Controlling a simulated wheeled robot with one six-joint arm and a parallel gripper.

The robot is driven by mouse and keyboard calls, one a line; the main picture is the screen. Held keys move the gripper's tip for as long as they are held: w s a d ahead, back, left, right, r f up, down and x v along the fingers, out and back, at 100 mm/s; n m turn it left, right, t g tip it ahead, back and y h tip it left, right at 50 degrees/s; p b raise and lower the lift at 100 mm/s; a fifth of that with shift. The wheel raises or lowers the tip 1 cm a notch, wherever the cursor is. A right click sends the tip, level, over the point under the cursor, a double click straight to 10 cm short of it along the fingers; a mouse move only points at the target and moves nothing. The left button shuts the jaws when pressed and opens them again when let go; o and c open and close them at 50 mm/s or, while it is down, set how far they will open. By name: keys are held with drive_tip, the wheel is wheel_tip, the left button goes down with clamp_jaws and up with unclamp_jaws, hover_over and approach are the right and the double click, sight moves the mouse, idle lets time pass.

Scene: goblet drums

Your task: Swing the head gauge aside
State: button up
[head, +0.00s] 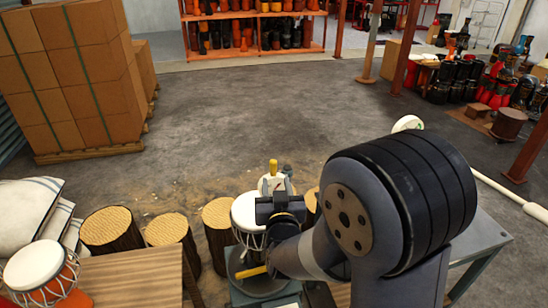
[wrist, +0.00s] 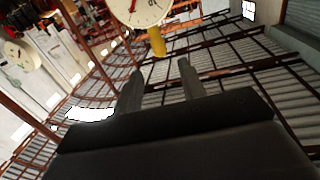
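The head gauge (head: 272,183) is a white dial with a yellow piece (head: 273,166) on it, above a white-headed roped drum (head: 244,212). In the wrist view the dial (wrist: 140,8) has a red needle and is cut off by the top edge; its yellow piece (wrist: 157,42) hangs just beyond and between my fingertips. My gripper (wrist: 158,74) is open, with a clear gap and nothing held. In the head view my gripper (head: 280,190) is at the gauge and partly hides it and the drum; contact cannot be told.
A yellow handle (head: 252,272) sticks out low on the drum's stand. Log stumps (head: 112,228), a wooden table (head: 135,278) and a goblet drum (head: 38,270) stand at left. Stacked boxes (head: 75,75) are at the back left. The concrete floor (head: 250,110) beyond is clear.

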sight(274, 166)
drive_tip(key=w+p, duration=0.1)
drive_tip(key=w, duration=0.2)
drive_tip(key=w+p, duration=0.1)
drive_tip(key=w, duration=0.2)
drive_tip(key=w+a+p, duration=0.1)
drive_tip(key=w, duration=0.2)
drive_tip(key=shift+w, duration=0.15)
clamp_jaws()
